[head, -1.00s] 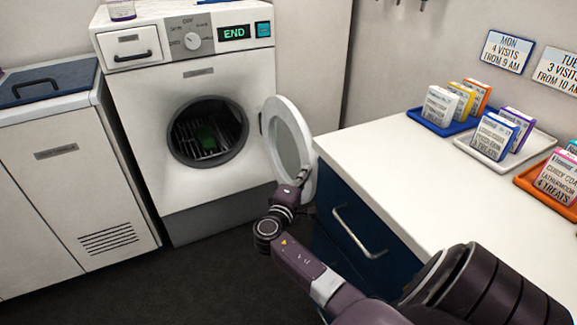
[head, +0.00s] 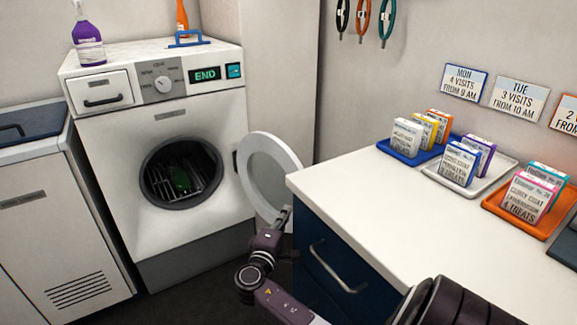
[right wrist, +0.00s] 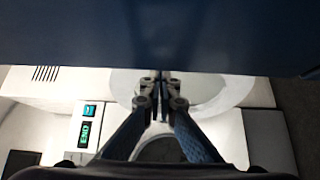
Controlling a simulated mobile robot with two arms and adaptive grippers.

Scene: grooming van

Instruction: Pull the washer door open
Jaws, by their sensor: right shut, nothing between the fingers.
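The white front-loading washer (head: 185,120) shows END on its display. Its round door (head: 290,158) stands open, swung out to the right of the dark drum opening (head: 181,174). My left gripper is not in view.
A white-topped counter (head: 350,200) with a blue drawer front (head: 330,270) stands close to the door's right. Trays of small boxes sit on it. A white cabinet (head: 60,230) adjoins the washer's left. Bottles stand on the washer. Dark floor shows below.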

